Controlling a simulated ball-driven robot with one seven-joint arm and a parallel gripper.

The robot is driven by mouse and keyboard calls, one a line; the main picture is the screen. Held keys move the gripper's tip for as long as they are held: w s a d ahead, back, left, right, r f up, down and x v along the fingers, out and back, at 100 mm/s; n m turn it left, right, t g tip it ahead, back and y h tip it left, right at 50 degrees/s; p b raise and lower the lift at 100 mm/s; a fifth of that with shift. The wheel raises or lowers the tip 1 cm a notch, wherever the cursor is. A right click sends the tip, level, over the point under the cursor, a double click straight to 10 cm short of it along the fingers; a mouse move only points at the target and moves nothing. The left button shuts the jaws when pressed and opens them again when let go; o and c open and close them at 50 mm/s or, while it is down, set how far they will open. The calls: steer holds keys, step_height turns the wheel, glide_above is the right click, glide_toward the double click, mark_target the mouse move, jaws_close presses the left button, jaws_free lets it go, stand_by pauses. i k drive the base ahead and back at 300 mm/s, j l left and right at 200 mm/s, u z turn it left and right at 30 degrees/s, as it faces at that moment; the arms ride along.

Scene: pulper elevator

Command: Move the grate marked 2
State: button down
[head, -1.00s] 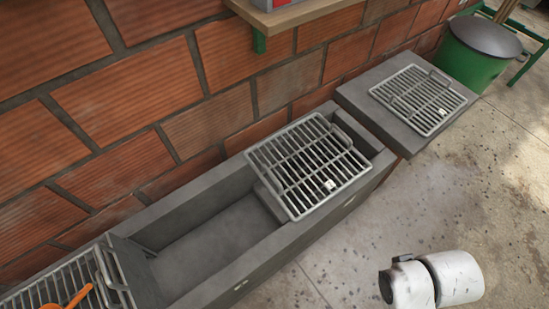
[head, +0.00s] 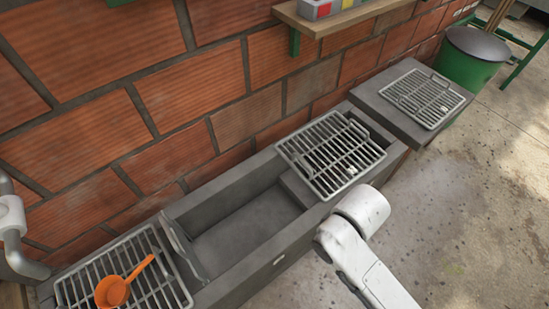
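Three grey metal grates show in the head view, and I cannot read a number on any of them. The middle grate (head: 331,153) lies across the right part of the grey trough (head: 262,250) and carries a small pale tag near its front edge. The left grate (head: 128,278) lies over the trough's left end with an orange ladle (head: 117,288) on it. The right grate (head: 422,97) lies flat on a separate grey slab (head: 386,112). Part of my white arm shows in front of the middle grate, but my gripper is not visible.
The trough is uncovered between the left and middle grates. A brick wall (head: 190,95) runs behind it, with a wooden shelf (head: 345,18) above. A green bin (head: 474,58) stands beyond the slab. A grey pipe (head: 18,255) stands at far left. The floor at right is clear.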

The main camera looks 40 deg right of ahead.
mark_target(352, 170)
steer(key=l+u, duration=0.2)
steer(key=l, duration=0.4)
steer(key=l+u, duration=0.25)
steer(key=l, duration=0.35)
steer(key=l+u, duration=0.2)
steer(key=l, duration=0.35)
steer(key=k+l+u, duration=0.25)
steer(key=l, duration=0.3)
steer(key=k+l, duration=0.1)
steer(key=l, duration=0.45)
steer(key=k+l, duration=0.1)
steer(key=l, duration=0.45)
steer(key=k+l, duration=0.1)
steer(key=l, duration=0.5)
